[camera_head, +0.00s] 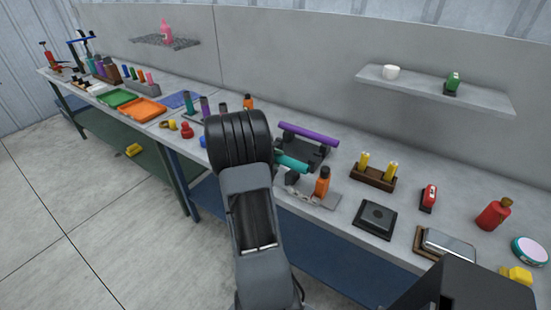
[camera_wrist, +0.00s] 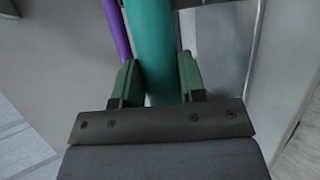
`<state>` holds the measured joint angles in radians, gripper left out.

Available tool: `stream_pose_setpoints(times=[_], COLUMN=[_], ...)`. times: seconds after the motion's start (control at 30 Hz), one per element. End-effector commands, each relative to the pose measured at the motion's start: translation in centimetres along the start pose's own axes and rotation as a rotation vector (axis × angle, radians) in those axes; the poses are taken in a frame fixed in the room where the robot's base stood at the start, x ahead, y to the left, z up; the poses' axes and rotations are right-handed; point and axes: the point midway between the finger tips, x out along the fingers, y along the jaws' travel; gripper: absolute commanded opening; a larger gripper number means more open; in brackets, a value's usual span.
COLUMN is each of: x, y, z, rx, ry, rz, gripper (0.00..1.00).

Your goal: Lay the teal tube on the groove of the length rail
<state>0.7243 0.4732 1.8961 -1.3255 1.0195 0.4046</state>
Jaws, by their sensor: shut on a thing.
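The teal tube (camera_head: 292,162) shows beside my arm in the head view, above the front part of the bench. In the wrist view the teal tube (camera_wrist: 150,45) runs up the picture between the green fingers of my gripper (camera_wrist: 160,85), which is shut on it. My arm hides most of the gripper in the head view. A purple tube (camera_head: 308,135) lies across a dark stand (camera_head: 316,153) just behind the teal tube. It also shows at the left in the wrist view (camera_wrist: 114,28). I cannot tell which part is the length rail, or whether the teal tube touches anything below.
An orange bottle (camera_head: 323,182) stands on a grey plate (camera_head: 322,201) right of the teal tube. A brown holder (camera_head: 373,179) with two yellow pieces and a dark square block (camera_head: 375,219) are farther right. A wall shelf (camera_head: 430,88) hangs behind. Coloured trays lie left.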

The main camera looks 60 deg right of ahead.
Motion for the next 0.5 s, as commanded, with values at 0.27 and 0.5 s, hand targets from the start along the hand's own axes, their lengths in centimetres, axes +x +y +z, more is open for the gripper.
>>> stream_pose_setpoints(times=[0.27,0.5], x=[0.29,0.51], y=[-0.42,-0.78], z=[-0.14,-0.23], rx=[0.001,0.001], ry=[0.0,0.0], rz=[0.002,0.002], gripper=[0.01,0.01])
